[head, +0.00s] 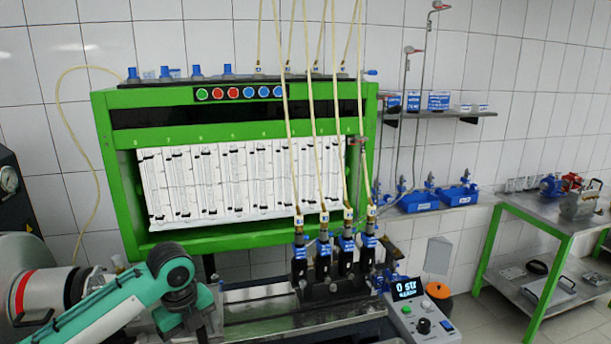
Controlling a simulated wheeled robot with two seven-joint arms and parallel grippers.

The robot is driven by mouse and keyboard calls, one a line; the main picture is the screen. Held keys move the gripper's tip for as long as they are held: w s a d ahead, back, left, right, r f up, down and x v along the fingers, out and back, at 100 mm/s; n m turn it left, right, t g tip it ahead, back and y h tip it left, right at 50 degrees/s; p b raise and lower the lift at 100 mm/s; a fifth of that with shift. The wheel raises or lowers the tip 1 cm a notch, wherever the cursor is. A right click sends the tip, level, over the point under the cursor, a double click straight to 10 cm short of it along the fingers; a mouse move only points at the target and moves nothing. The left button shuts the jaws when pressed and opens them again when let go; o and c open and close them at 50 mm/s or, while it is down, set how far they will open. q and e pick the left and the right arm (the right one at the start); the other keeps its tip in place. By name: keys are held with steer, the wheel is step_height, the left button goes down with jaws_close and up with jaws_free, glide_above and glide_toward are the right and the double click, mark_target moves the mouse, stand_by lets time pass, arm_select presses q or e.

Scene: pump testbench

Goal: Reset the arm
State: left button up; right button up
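My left arm, teal with dark grey joints, comes in from the lower left. It bends at a dark elbow-like joint and points down in front of the testbench. Its far end (195,322) runs to the bottom edge of the head view. I cannot make out the fingertips there, or whether they hold anything. My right arm and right gripper are not in view.
The green pump testbench (107,150) stands ahead, with hoses running down to several injectors (322,259) on a rail (250,311). A control box (421,316) is right of them. A green-legged table (553,228) stands farther right. Floor shows between them.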

arm_select(q)
steer(key=s+d+f+n+t+h, duration=0.2)
steer(key=s+d+f+n+h, duration=0.1)
steer(key=s+d+f+n, duration=0.9)
steer(key=s+a+f+n+t+y, duration=0.1)
steer(key=s+a+f+n+y, duration=0.15)
steer(key=s+a+n, duration=0.5)
steer(key=s+a+f+n+y, duration=0.1)
steer(key=s+a+f+n, duration=0.3)
steer(key=s, duration=0.7)
step_height(320, 180, down, 32)
steer(key=s+r+n+g, duration=0.1)
steer(key=s+a+f+g, duration=0.1)
steer(key=s+a+f, duration=0.2)
steer(key=s+f, duration=1.5)
steer(key=shift+s+a+f+g, duration=0.15)
steer(key=shift+s+f+g, duration=0.15)
steer(key=shift+f, duration=0.05)
